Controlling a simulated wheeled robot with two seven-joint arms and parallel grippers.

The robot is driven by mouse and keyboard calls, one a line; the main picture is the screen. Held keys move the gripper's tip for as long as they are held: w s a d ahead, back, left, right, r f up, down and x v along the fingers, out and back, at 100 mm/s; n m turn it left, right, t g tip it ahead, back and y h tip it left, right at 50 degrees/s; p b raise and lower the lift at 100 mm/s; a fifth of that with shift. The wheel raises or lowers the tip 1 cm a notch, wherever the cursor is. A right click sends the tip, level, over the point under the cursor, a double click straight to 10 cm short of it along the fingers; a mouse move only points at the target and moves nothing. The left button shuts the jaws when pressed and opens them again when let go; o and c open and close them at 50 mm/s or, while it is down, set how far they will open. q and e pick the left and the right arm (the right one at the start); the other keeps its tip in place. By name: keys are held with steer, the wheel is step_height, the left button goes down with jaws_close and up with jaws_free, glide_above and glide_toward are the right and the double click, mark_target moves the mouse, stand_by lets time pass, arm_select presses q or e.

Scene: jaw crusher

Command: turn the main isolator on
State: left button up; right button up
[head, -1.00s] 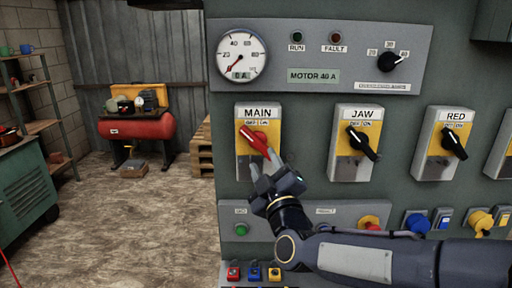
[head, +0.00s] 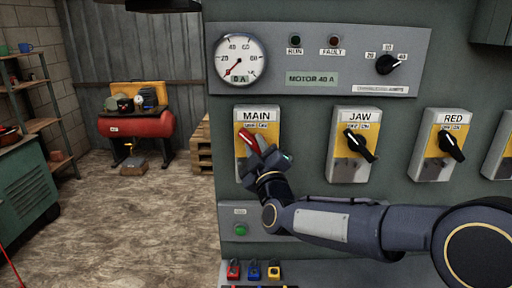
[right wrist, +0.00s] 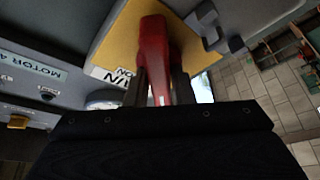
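The main isolator (head: 243,171) is a grey box with a yellow plate marked MAIN, on the green panel at mid-left. Its red handle (head: 246,139) partly shows above my right gripper (head: 258,157), which covers its lower end. In the right wrist view, the red handle (right wrist: 154,55) lies between the two fingers, with a finger close against each side. My right gripper (right wrist: 160,88) looks shut on it. The exact angle of the handle is hard to tell. My left gripper is not in view.
JAW (head: 355,145) and RED (head: 443,145) isolators with black handles stand to the right. Above, an ammeter (head: 241,59) reads about zero, beside dark RUN and FAULT lamps. A green button (head: 240,230) and small padlocks (head: 254,270) are below. Open floor lies left.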

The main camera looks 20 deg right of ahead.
jaws_close()
steer(key=shift+f+m+b, duration=0.2)
steer(key=shift+m+b, duration=0.4)
steer(key=shift+b, duration=0.2)
steer(key=m+h+b, duration=0.1)
steer(key=m+b, duration=0.1)
steer(key=m+h+b, duration=0.2)
steer(key=m+b, duration=0.1)
steer(key=shift+f+t, duration=0.1)
steer(key=shift+t, duration=0.3)
steer(key=m+h+b, duration=0.2)
steer(key=m, duration=0.2)
steer(key=m+h+b, duration=0.1)
steer(key=m, duration=0.2)
steer(key=m+g+h+b, duration=0.1)
steer(key=m+h, duration=0.1)
steer(key=m, duration=0.2)
steer(key=m+h, duration=0.1)
steer(key=m, duration=0.1)
steer(key=m+g+h, duration=0.1)
steer(key=shift+r+m+b, duration=0.2)
steer(key=shift+m+b, duration=0.15)
steer(key=shift+m, duration=0.05)
steer(key=shift+m+g+h, duration=0.6)
steer(key=shift+m+g, duration=0.4)
steer(key=shift+m, duration=1.4)
steer(key=shift+o, duration=2.3)
jaws_free()
steer(key=shift+d, duration=0.1)
